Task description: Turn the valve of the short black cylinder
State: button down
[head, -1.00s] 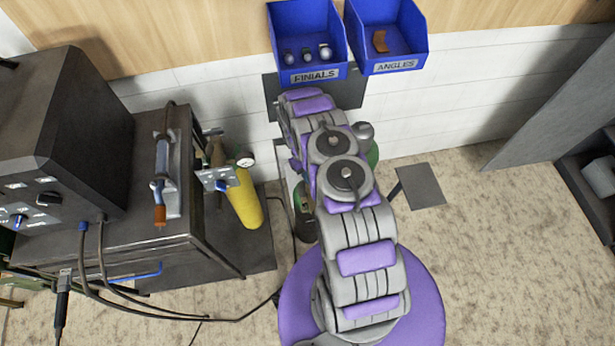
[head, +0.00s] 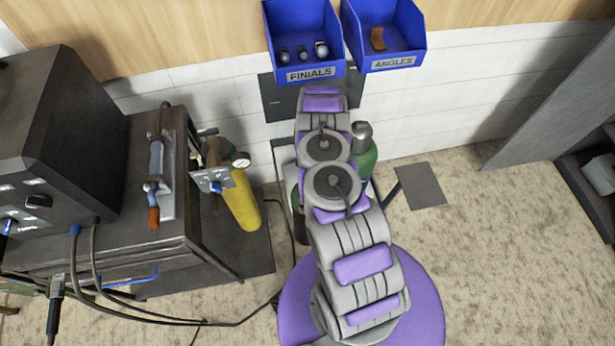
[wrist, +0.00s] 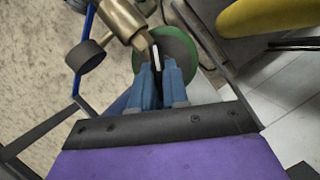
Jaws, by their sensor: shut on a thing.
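In the wrist view my gripper (wrist: 157,72) has its two blue fingers close together at a brass valve (wrist: 124,20). A small pale piece shows between the fingertips; they are shut on part of the valve, though the exact part is hard to make out. The valve sits over a cylinder top with a green rim (wrist: 184,48), partly hidden by the fingers. A dark round knob (wrist: 85,57) stands out to the left of the valve. In the head view my arm hides the gripper and the valve. A dark cylinder (head: 298,216) shows partly, left of my arm.
A green cylinder (head: 366,162) with a grey cap stands right of my arm. A yellow cylinder (head: 241,203) with a gauge stands left, beside a dark cart (head: 125,225). Blue bins (head: 311,74) (head: 394,64) hang on the wall.

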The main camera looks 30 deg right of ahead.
jog(key=m, duration=0.1)
jog(key=m+t, duration=0.1)
jog(key=shift+s+m+y, duration=0.25)
jog(key=shift+m+y, duration=0.05)
jog(key=shift+m, duration=0.1)
jog(key=m+t, duration=0.1)
jog(key=m, duration=0.2)
jog(key=shift+m+b, duration=0.3)
jog(key=shift+b, duration=0.05)
jog(key=m+t, duration=0.1)
jog(key=m, duration=0.1)
jog(key=shift+s+m+y, duration=0.15)
jog(key=shift+m+y, duration=0.15)
jog(key=shift+m+t+b, duration=0.3)
jog(key=shift+m+t, duration=0.4)
jog(key=shift+m, duration=0.6)
jog(key=c, duration=1.1)
grip_release()
jog(key=shift+r, duration=0.1)
